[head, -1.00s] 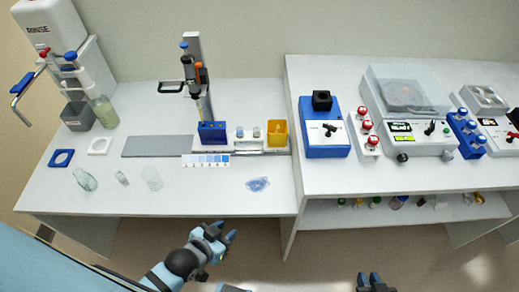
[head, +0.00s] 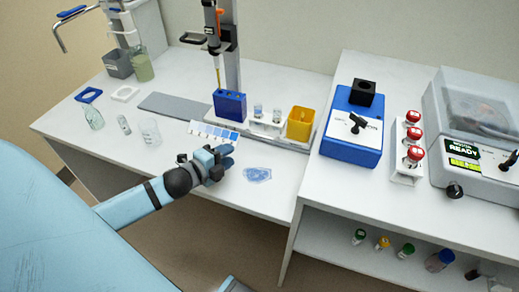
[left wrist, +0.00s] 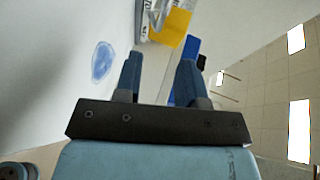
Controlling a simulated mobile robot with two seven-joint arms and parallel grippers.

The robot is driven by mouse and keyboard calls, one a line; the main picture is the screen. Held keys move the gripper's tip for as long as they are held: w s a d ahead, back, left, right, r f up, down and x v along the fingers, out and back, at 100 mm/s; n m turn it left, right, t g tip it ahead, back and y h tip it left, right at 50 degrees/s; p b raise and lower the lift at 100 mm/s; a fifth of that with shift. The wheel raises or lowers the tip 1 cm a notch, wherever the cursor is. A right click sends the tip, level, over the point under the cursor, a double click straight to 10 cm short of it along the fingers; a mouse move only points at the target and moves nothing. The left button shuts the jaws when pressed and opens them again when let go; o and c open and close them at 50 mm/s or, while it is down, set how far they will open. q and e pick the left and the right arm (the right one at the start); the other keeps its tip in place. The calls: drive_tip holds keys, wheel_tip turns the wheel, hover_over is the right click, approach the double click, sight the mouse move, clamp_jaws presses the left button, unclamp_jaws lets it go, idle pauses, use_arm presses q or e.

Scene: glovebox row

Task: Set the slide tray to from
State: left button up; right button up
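A pale slide tray (head: 265,129) runs along a grey rail below the upright pipette stand. It carries a blue tube block (head: 229,104), two small vials (head: 258,111) and a yellow cup (head: 300,123). The yellow cup also shows at the top of the left wrist view (left wrist: 170,24). My left gripper (head: 228,156) is above the front of the bench, in front of the tray and apart from it. In the left wrist view its two fingers (left wrist: 160,80) are spread with nothing between them. My right gripper is not in view.
A blue-stained patch (head: 257,174) lies on the bench right of my left gripper. A colour strip (head: 214,134) lies behind the gripper. Glassware (head: 150,131) stands to the left. A blue device (head: 352,137) and red-capped knobs (head: 412,133) sit on the higher right bench.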

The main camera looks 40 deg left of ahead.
sight(260, 136)
use_arm(q)
drive_tip(key=shift+w+m, duration=0.3)
drive_tip(key=shift+w, duration=0.25)
drive_tip(key=b+x, duration=0.1)
drive_tip(key=x, duration=1.2)
drive_tip(key=shift+r, duration=0.1)
clamp_jaws()
